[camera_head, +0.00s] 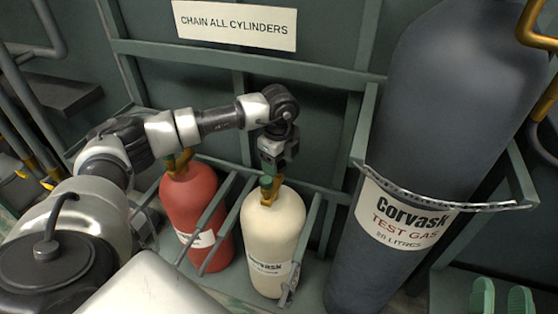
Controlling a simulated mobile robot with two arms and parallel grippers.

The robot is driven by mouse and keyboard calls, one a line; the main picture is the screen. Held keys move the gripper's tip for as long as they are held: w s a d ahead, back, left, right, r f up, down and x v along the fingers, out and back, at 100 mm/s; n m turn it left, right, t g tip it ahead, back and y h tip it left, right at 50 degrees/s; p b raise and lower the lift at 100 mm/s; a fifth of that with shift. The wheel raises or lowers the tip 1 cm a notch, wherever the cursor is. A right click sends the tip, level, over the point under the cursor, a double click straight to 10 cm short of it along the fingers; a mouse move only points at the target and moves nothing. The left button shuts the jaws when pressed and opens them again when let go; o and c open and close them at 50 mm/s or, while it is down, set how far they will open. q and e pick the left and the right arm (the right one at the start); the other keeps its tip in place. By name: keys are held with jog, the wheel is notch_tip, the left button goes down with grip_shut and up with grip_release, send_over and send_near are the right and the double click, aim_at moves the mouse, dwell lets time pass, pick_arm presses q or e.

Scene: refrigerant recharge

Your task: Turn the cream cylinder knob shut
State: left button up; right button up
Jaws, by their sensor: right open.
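The cream cylinder (272,230) stands upright in the rack, with a brass-yellow valve (270,190) on top. My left gripper (268,178) points down over this valve, its green fingertips at the valve top. The knob is hidden by the fingers, and I cannot tell whether they are closed on it. My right gripper (501,297) shows only as two green fingertips at the bottom right edge. They are apart with nothing between them, well away from the cream cylinder.
A red cylinder (190,205) with a yellow valve stands just left of the cream one, under my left arm. A large dark grey cylinder (400,130) stands to the right behind a chain (440,205). Green rack bars (307,232) flank the cream cylinder. A wall sign (235,25) hangs above.

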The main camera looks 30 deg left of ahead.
pick_arm(q)
jog(key=c, duration=0.7)
